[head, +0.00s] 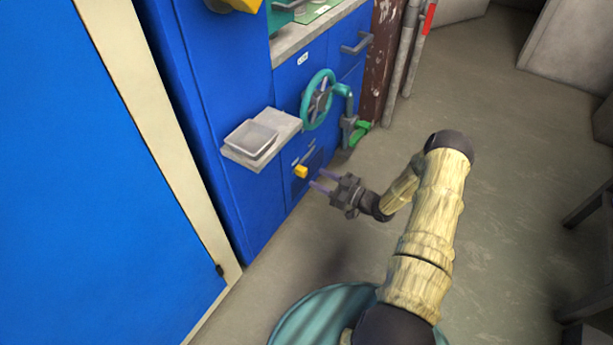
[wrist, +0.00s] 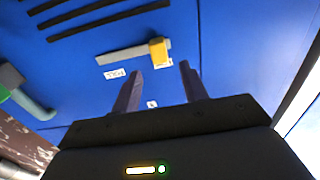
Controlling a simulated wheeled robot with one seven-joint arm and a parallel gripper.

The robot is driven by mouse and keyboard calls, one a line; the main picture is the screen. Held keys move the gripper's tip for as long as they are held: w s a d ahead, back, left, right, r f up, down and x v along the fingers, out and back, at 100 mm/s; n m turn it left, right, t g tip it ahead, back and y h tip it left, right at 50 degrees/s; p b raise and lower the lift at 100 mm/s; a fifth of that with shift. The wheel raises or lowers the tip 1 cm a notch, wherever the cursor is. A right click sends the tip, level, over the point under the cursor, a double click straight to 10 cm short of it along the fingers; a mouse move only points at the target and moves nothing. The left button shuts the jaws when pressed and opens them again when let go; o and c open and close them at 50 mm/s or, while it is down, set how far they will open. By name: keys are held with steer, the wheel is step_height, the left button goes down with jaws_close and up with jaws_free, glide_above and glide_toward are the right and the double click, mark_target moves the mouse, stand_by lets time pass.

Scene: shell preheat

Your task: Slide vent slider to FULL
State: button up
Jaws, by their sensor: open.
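The vent slider's yellow knob (head: 301,171) sits low on the blue cabinet front. In the wrist view the yellow knob (wrist: 158,52) is at the right end of a grey track (wrist: 118,55). A small white label (wrist: 115,74) lies beside the track's left end; it seems to read FULL, turned over. Another label is partly hidden by the knob. My gripper (head: 319,179) is open and empty, its two fingers pointing at the cabinet. In the wrist view the knob appears just beyond and between the fingertips (wrist: 160,69), apart from them.
A grey shelf with a shallow tray (head: 251,139) juts out above left of the knob. A teal handwheel (head: 318,100) and pipe with a green lever (head: 361,131) stand above and right. Dark slots (wrist: 95,15) lie beyond the track.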

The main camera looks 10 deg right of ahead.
mark_target(306, 172)
steer(key=b+x, duration=0.2)
steer(key=x, duration=0.4)
steer(key=shift+f, duration=0.1)
jaws_close()
